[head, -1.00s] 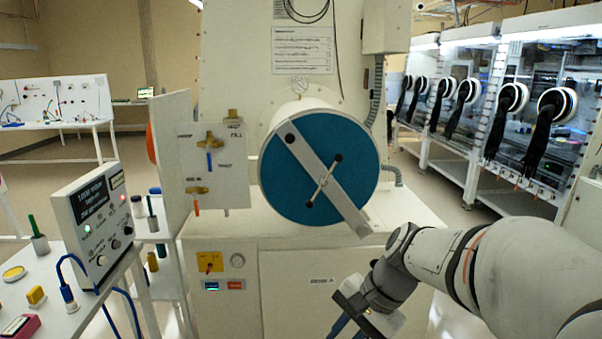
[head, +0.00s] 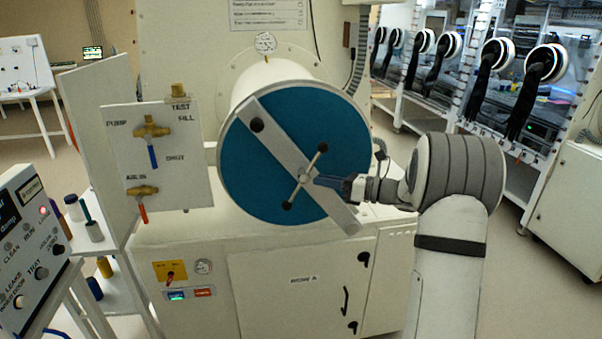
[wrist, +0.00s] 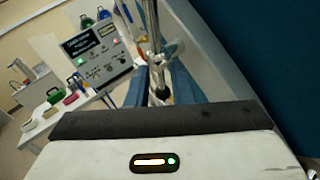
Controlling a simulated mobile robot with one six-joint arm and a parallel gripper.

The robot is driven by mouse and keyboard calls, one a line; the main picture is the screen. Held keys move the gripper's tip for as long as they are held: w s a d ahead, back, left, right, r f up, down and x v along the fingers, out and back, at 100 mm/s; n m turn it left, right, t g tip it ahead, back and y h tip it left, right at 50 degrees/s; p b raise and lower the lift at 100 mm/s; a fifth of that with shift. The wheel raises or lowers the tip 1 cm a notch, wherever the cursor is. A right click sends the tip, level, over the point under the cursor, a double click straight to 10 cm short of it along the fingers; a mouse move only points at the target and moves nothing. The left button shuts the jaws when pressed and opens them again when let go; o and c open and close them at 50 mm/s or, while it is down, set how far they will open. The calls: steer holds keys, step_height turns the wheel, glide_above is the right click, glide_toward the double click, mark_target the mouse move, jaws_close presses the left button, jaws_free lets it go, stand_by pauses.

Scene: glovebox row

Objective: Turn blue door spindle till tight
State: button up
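The blue round door (head: 262,190) closes the end of the white chamber, with a grey bar (head: 275,140) running diagonally across it. The spindle (head: 312,163) is a metal cross-handle with dark knobs at its ends, tilted upper right to lower left, at the middle of the bar. My gripper (head: 318,181) reaches in from the right, its blue fingertips at the spindle's middle. In the wrist view the metal spindle (wrist: 157,92) stands between the two blue fingers, which look apart. I see no clear grip on it.
A valve panel (head: 175,185) with brass valves stands left of the door. A control box (head: 35,240) sits on a side table at lower left. A dial gauge (head: 265,42) is above the chamber. Glovebox gloves (head: 490,85) hang at the right.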

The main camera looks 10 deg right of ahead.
mark_target(304, 177)
steer(key=p+x, duration=0.1)
steer(key=x, duration=0.5)
steer(key=shift+s, duration=0.1)
steer(key=shift+c, duration=0.4)
jaws_close()
